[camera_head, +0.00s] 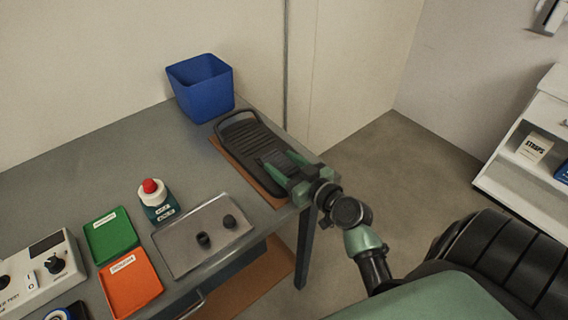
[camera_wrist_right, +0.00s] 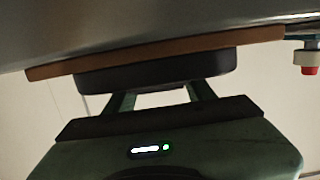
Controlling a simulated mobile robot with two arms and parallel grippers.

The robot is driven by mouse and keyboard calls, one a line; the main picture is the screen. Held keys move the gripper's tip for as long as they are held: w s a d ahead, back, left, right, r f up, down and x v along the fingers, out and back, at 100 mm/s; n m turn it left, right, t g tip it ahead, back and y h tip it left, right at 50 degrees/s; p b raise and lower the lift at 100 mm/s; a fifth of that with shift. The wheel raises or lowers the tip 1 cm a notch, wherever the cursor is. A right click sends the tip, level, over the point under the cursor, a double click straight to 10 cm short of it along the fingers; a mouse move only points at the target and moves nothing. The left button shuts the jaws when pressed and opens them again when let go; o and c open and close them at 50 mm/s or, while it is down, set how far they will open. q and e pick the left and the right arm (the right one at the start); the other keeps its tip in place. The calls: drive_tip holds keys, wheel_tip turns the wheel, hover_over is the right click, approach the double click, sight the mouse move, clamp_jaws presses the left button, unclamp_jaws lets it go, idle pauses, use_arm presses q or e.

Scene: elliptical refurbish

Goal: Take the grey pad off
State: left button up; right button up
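The grey pad (camera_head: 245,143) is dark and ribbed, with a loop handle at its far end. It lies on a brown board (camera_head: 221,149) at the right end of the table. My right gripper (camera_head: 280,162) is over the near right end of the pad, its two green fingers apart. In the right wrist view the picture is upside down. The pad (camera_wrist_right: 155,74) lies against the board (camera_wrist_right: 250,37), and the fingertips of my gripper (camera_wrist_right: 160,97) reach its edge; I cannot tell whether they touch it. My left gripper is not in view.
A blue bin (camera_head: 203,92) stands behind the pad. A red-topped button (camera_head: 152,192), a metal plate with black knobs (camera_head: 190,255), and green (camera_head: 110,236) and orange (camera_head: 130,283) trays are to the left. The table (camera_head: 150,140) ends just right of the pad.

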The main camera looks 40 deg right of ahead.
sight(283, 164)
clamp_jaws()
drive_tip(key=shift+r, duration=0.1)
drive_tip(key=shift+r+p, duration=2.2)
drive_tip(key=shift+r, duration=0.3)
